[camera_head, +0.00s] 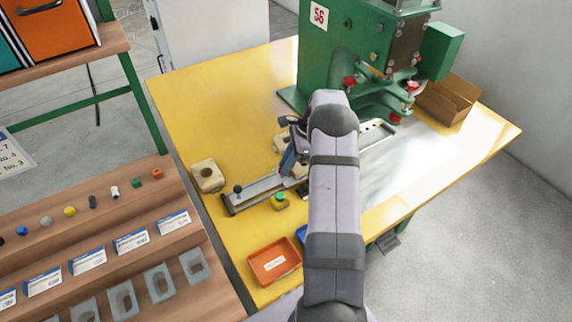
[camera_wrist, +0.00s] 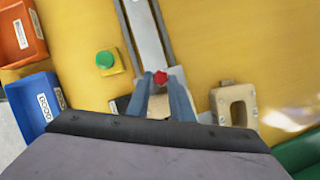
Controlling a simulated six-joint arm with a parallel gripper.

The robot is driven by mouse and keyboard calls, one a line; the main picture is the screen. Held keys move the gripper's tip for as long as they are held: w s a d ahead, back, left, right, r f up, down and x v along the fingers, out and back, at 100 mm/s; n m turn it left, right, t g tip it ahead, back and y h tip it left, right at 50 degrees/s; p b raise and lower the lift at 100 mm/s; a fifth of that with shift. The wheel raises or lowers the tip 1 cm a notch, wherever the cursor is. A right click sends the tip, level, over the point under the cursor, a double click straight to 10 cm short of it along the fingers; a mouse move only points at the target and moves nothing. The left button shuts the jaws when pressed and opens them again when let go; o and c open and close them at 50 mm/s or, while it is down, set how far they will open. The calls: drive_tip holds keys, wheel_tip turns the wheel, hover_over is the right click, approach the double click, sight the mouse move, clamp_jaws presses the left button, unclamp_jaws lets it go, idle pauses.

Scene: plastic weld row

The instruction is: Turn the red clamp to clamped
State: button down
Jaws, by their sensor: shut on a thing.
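The red clamp (camera_wrist: 159,76) shows in the wrist view as a small red knob on a light metal rail (camera_wrist: 147,33). My gripper (camera_wrist: 166,79) has its two blue fingers on either side of the knob and is shut on it. The fingers hide part of the knob's sides, and I cannot tell which way it is turned. In the head view my gripper (camera_head: 289,160) reaches down over the slide fixture (camera_head: 255,190). My arm hides the clamp there.
A green push button (camera_head: 280,197) stands beside the fixture. An orange tray (camera_head: 274,262) and a partly hidden blue tray (camera_wrist: 35,102) lie near the front edge. A beige block (camera_head: 207,176) sits left. The green machine (camera_head: 345,60) and cardboard box (camera_head: 447,100) stand behind.

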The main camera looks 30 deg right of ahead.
drive_tip(key=n, duration=0.1)
drive_tip(key=n+g, duration=0.1)
drive_tip(key=n, duration=0.1)
drive_tip(key=shift+w+d+f+n+b, duration=0.1)
drive_tip(key=shift+w+f+n+b, duration=0.1)
drive_tip(key=shift+n+b, duration=0.15)
drive_tip(key=shift+w+r+n+g+b, duration=0.15)
drive_tip(key=shift+n+g+b, duration=0.35)
drive_tip(key=shift+n, duration=0.55)
drive_tip(key=shift+n+g, duration=0.4)
drive_tip(key=shift+n, duration=0.4)
drive_tip(key=c, duration=1.8)
unclamp_jaws()
drive_tip(key=shift+c, duration=0.2)
drive_tip(key=shift+r, duration=0.15)
